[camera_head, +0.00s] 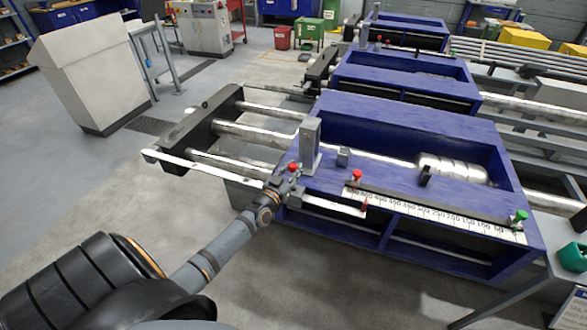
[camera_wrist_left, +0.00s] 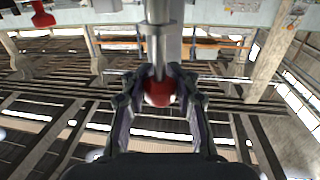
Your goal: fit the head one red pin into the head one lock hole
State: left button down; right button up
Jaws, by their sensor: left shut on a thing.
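The red pin (camera_head: 293,167) shows as a red knob at the left end of the nearest blue machine. My left gripper (camera_head: 290,184) is at that knob. In the left wrist view, the two fingers of my left gripper (camera_wrist_left: 160,85) close around the red knob (camera_wrist_left: 158,97), with a grey metal shaft in front of it. The lock hole cannot be made out in either view. My right gripper is not in view.
The nearest blue machine (camera_head: 330,115) carries a grey upright post (camera_head: 310,143) beside my gripper. A ruler scale (camera_head: 440,218) runs along its front, with another red knob (camera_head: 357,175) and a green knob (camera_head: 520,216). Open floor (camera_head: 300,270) lies in front.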

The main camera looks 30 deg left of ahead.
pick_arm(q)
jog(key=shift+f+b, duration=2.1)
jog(key=shift+f, duration=0.25)
jog(key=c, duration=0.9)
grip_release()
jog(key=shift+r, duration=0.1)
jog(key=shift+c, duration=0.2)
jog(key=s+d, duration=0.1)
jog(key=s, duration=1.1)
